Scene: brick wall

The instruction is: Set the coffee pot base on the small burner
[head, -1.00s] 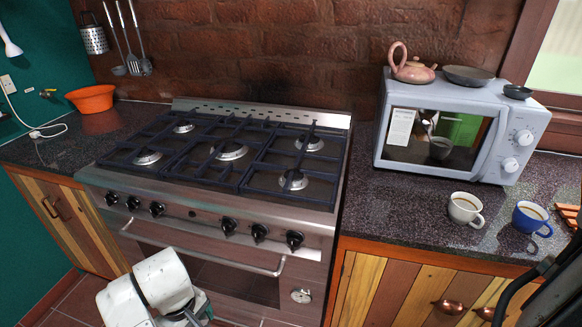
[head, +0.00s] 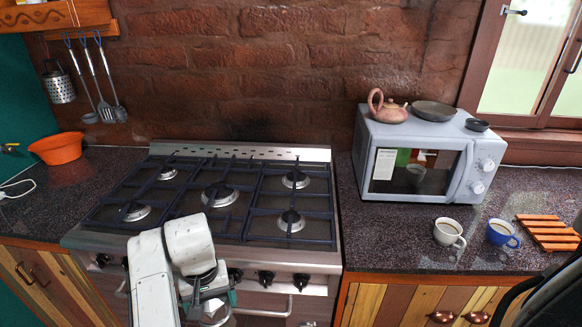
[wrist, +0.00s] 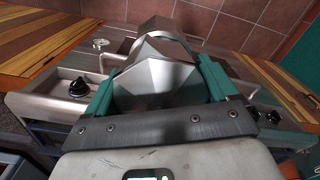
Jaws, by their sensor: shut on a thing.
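The coffee pot base (wrist: 160,85) is a faceted silver metal vessel between the two green fingers of my gripper (wrist: 158,72) in the wrist view. My gripper is shut on it. In the head view my gripper (head: 207,298) is low in front of the stove, partly hidden by my white arm. The stove top has several burners under dark grates: back left (head: 167,173), front left (head: 135,211), centre (head: 220,195), back right (head: 295,180) and front right (head: 290,220). The back left and front right ones look small. All are bare.
A microwave (head: 418,165) with a pink teapot (head: 388,106) and dishes on top stands right of the stove. A white cup (head: 448,232), a blue cup (head: 502,233) and a wooden rack (head: 548,232) are on the right counter. An orange bowl (head: 57,148) is at left.

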